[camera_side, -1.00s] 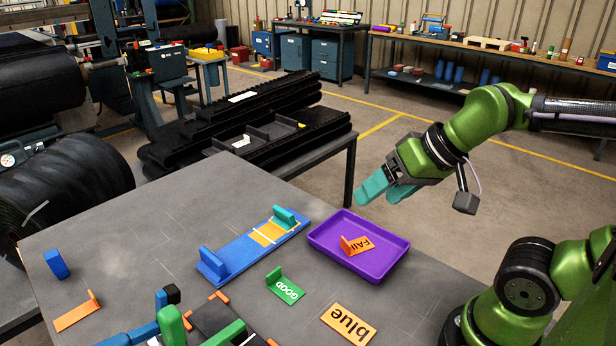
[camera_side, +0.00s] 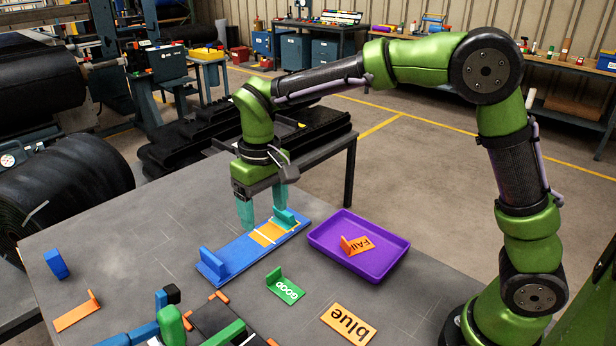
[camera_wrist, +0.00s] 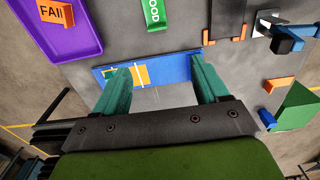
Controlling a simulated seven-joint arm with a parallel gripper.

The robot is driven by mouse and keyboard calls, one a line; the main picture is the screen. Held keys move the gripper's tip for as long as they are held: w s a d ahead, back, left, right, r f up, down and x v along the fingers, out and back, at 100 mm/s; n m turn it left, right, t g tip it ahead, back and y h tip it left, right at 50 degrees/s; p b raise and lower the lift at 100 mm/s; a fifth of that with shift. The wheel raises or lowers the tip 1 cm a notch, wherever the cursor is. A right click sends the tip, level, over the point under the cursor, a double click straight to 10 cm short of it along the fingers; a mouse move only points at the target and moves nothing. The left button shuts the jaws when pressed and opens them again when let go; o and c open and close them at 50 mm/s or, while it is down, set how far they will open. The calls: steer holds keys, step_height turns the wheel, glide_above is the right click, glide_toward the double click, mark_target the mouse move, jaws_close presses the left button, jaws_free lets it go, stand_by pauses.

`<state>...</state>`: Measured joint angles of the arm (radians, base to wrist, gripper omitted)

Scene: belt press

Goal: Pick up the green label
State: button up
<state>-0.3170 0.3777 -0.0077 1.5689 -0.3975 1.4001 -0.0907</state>
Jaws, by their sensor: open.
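The green label (camera_side: 285,287), marked "GOOD" with an upright tab at one end, lies on the grey table in front of the blue fixture. In the wrist view the green label (camera_wrist: 154,14) is at the top edge, partly cut off. My gripper (camera_side: 262,222) is open, with teal fingers pointing down at the back side of the blue fixture (camera_side: 222,262). In the wrist view my gripper (camera_wrist: 160,85) has its fingers apart, with nothing held between them. The gripper is behind the green label and apart from it.
A purple tray (camera_side: 393,262) holds an orange "FAIL" label (camera_side: 362,243). An orange "blue" label (camera_side: 348,324) lies near the front. Left are an orange piece (camera_side: 76,314) and a blue block (camera_side: 56,264). A dark fixture (camera_side: 216,318) stands left of the green label.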

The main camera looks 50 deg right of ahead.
mark_target(274, 272)
steer(key=f, duration=1.6)
steer(key=shift+s+d+f, duration=0.25)
steer(key=shift+s+f, duration=0.1)
steer(key=c, duration=1.1)
steer(key=shift+r, duration=0.1)
